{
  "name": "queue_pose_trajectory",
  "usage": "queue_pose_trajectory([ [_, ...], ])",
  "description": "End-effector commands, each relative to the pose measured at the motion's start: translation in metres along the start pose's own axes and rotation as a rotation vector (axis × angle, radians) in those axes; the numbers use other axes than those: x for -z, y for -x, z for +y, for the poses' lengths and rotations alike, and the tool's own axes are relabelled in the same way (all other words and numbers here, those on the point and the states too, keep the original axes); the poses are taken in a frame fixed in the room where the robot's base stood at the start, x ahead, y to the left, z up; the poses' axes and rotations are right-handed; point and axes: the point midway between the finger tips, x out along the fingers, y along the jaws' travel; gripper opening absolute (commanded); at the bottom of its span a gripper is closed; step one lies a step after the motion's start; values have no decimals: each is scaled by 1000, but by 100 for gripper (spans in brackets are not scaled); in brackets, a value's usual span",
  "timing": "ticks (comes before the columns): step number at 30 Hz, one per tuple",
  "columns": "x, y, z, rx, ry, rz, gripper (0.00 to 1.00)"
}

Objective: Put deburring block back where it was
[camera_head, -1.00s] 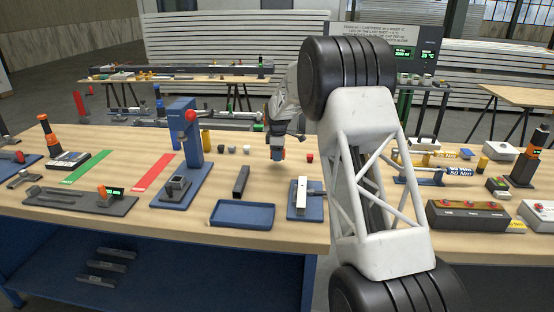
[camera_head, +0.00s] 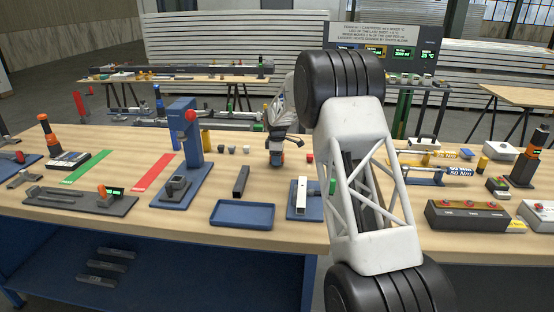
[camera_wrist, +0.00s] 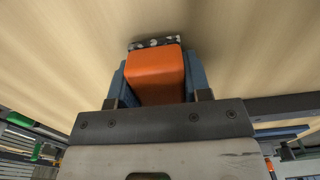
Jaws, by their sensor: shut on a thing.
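My gripper (camera_head: 277,160) is shut on the deburring block, an orange block (camera_wrist: 155,78) with a dark, rough strip at its far end. In the wrist view the block sits between the two blue fingers, with the wooden tabletop (camera_wrist: 60,50) close beyond it. In the head view the gripper is low over the back middle of the bench, behind the blue fixture with the metal tube. The block is mostly hidden by the fingers there. I cannot tell whether it touches the wood.
A blue tray (camera_head: 242,213), a dark bar (camera_head: 241,181) and a blue fixture with a metal tube (camera_head: 301,196) lie in front of the gripper. A blue press (camera_head: 184,150) stands to the left. Small caps, one red (camera_head: 309,157), are nearby.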

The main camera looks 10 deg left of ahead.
Motion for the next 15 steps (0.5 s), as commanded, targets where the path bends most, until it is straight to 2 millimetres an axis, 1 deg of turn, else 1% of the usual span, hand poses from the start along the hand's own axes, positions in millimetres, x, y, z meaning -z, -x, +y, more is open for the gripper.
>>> queue_pose_trajectory([
  [15,0,-10,0,1,0,0,7],
])
